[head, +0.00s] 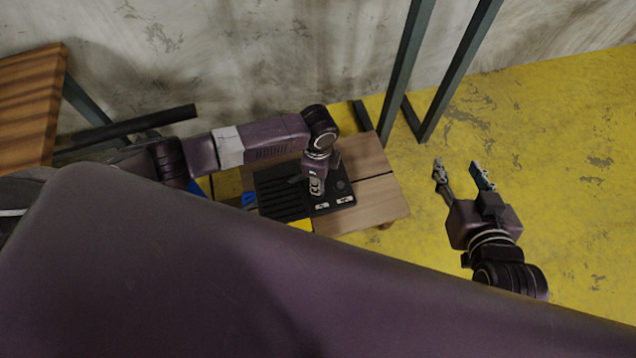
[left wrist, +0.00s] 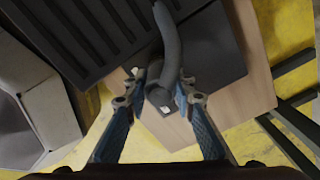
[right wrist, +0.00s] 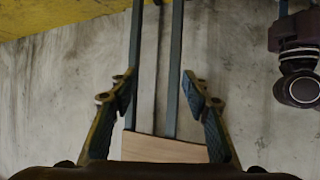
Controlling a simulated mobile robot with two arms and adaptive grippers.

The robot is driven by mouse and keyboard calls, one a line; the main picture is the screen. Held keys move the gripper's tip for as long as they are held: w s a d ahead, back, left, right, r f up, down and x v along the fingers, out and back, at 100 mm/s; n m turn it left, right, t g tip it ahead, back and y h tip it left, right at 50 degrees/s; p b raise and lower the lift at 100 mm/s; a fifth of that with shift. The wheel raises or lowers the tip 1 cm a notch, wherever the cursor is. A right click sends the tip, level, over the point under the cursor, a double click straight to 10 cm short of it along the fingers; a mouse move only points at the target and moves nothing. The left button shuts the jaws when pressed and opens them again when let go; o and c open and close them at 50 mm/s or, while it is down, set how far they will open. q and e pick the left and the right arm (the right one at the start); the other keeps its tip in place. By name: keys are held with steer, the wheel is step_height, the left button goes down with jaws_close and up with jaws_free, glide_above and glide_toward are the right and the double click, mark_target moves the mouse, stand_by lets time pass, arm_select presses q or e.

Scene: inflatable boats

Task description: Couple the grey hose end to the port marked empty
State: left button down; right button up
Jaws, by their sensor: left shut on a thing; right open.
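The black ribbed pump unit (head: 275,196) sits on a small wooden table. Its right part carries a round dial (head: 340,186) and two small white labels (head: 345,200), too small to read. My left gripper (head: 316,188) points down over this right part. In the left wrist view its fingers are shut on the end of the grey hose (left wrist: 170,42), which curves away over the unit (left wrist: 92,35). The ports are hidden under the gripper and hose, so I cannot tell whether the end touches one. My right gripper (head: 460,170) is open and empty, right of the table.
The wooden table (head: 378,192) has bare top right of the unit. Dark metal legs (head: 408,70) stand behind it against the grey wall. A slatted wooden piece (head: 28,100) is at the far left. The yellow floor (head: 570,130) on the right is clear.

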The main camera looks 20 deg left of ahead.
steer(key=shift+s+d+f, duration=0.1)
steer(key=shift+s+f, duration=0.1)
steer(key=shift+f, duration=0.05)
steer(key=shift+f, duration=0.1)
arm_select(q)
steer(key=shift+r, duration=0.1)
arm_select(e)
steer(key=shift+s+d+f+g, duration=0.1)
steer(key=shift+s+f+g, duration=0.1)
steer(key=shift+g, duration=0.1)
steer(key=shift+s+d+f, duration=0.1)
steer(key=shift+s+f, duration=0.2)
arm_select(q)
steer(key=shift+r, duration=0.1)
arm_select(e)
steer(key=shift+s+f+g, duration=0.15)
steer(key=shift+f+g, duration=0.05)
steer(key=shift+g, duration=0.2)
steer(key=shift+s+d+f, duration=0.1)
arm_select(q)
steer(key=shift+p, duration=0.3)
arm_select(e)
steer(key=shift+s+d+f, duration=0.1)
steer(key=shift+s+f, duration=0.1)
arm_select(q)
steer(key=shift+r, duration=0.1)
arm_select(e)
steer(key=shift+s+d+f+g+h, duration=0.15)
steer(key=shift+s+f+g+h, duration=0.15)
steer(key=shift+s+f+g, duration=0.1)
